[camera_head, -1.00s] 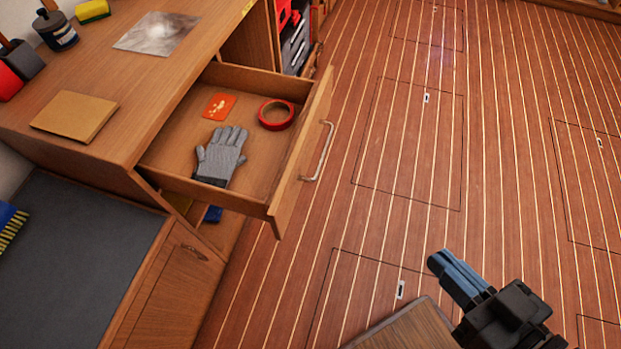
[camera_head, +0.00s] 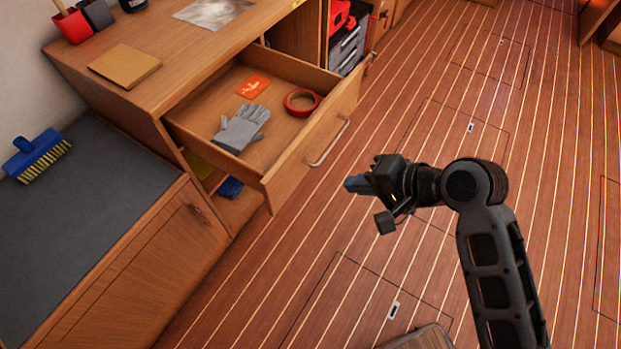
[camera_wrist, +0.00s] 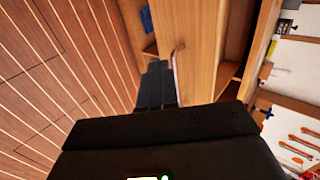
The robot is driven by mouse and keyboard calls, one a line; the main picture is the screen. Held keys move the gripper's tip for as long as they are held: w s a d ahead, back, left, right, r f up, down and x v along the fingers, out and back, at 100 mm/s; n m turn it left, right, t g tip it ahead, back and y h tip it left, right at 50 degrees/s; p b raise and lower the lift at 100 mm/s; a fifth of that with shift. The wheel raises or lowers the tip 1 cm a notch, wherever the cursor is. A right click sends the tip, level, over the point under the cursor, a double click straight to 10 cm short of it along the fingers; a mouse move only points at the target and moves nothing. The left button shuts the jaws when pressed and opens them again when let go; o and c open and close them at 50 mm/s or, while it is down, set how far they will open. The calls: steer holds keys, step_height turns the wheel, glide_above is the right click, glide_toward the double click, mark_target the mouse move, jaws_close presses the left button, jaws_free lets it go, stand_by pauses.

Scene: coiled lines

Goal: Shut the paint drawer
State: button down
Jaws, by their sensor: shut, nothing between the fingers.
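The paint drawer (camera_head: 318,140) stands pulled out of the wooden cabinet, its front panel facing right with a metal bar handle (camera_head: 329,143). Inside it lie a grey glove (camera_head: 240,128), a roll of red tape (camera_head: 301,102) and an orange card (camera_head: 254,87). My gripper (camera_head: 352,184) is shut and empty. In the head view it is in front of the drawer, to the right of the handle, with its fingers pointing left. In the wrist view the shut fingers (camera_wrist: 156,84) show near the drawer front (camera_wrist: 200,50) and its handle; whether they touch is unclear.
A lower grey counter (camera_head: 85,215) carries a blue brush (camera_head: 37,155). An open shelf space with a blue item lies below the drawer. The plank floor on the right is clear.

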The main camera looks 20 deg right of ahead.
glide_toward(295, 173)
steer(key=shift+f+x, duration=0.2)
steer(key=shift+x, duration=3)
steer(key=shift+s, duration=0.1)
steer(key=shift+w+a, duration=0.25)
steer(key=shift+w, duration=0.15)
steer(key=w+a+b, duration=0.3)
steer(key=w+a, duration=0.2)
steer(key=w, duration=0.3)
steer(key=w+a+b, duration=0.3)
steer(key=w+a, duration=0.3)
steer(key=w, duration=0.1)
steer(key=w+a+b, duration=0.3)
steer(key=w+a, duration=0.3)
steer(key=w, duration=0.2)
steer(key=shift+w+a+f, duration=0.15)
steer(key=shift+w, duration=0.15)
steer(key=shift+w+a+b, duration=0.15)
steer(key=shift+w+b, duration=0.05)
steer(key=shift+b, duration=0.2)
steer(key=shift+w+r, duration=0.1)
steer(key=shift+r, duration=0.25)
steer(key=shift+a+r, duration=0.1)
steer(key=shift+a, duration=0.05)
